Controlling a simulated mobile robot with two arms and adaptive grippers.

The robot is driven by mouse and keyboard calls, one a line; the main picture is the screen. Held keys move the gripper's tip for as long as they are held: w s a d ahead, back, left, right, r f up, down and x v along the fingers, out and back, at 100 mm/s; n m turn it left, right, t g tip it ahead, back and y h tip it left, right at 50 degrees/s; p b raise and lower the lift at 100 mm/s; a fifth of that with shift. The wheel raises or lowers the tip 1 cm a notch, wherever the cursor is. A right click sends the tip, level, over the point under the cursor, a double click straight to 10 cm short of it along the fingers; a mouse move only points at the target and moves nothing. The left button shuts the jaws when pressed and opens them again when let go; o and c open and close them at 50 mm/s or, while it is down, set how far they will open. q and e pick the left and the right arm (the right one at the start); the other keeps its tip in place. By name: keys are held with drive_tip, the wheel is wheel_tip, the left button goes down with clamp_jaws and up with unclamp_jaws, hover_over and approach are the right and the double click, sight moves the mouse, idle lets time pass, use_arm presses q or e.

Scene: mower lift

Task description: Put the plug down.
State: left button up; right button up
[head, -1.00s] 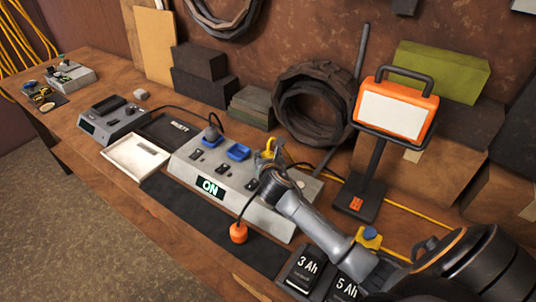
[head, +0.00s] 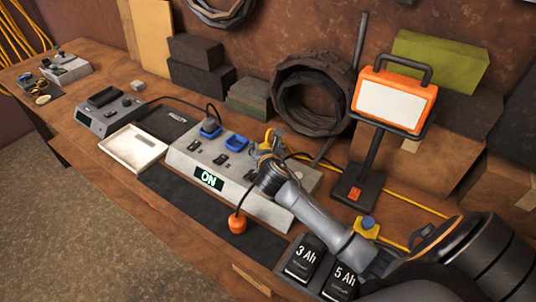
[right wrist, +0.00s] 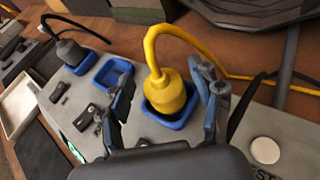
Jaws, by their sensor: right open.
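The yellow plug (right wrist: 168,92) stands upright in a blue-rimmed socket (right wrist: 178,123) on the grey power box, its thick yellow cable looping up from its top. I cannot tell how deep it sits. My right gripper (right wrist: 168,98) is open, with one finger on each side of the plug and gaps visible. In the head view the right gripper (head: 270,146) is over the box's right part and hides much of the plug. My left gripper is not in view.
The grey power box (head: 262,208) shows "ON". An empty blue socket (head: 239,143) and a grey plug (head: 209,125) are to the left. An orange piece (head: 237,222) hangs over the dark mat (head: 205,220). A work lamp (head: 393,100) stands behind my right arm.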

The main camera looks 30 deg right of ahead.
drive_tip(key=v, duration=1.1)
drive_tip(key=shift+s+a, duration=0.1)
drive_tip(key=shift+s, duration=0.05)
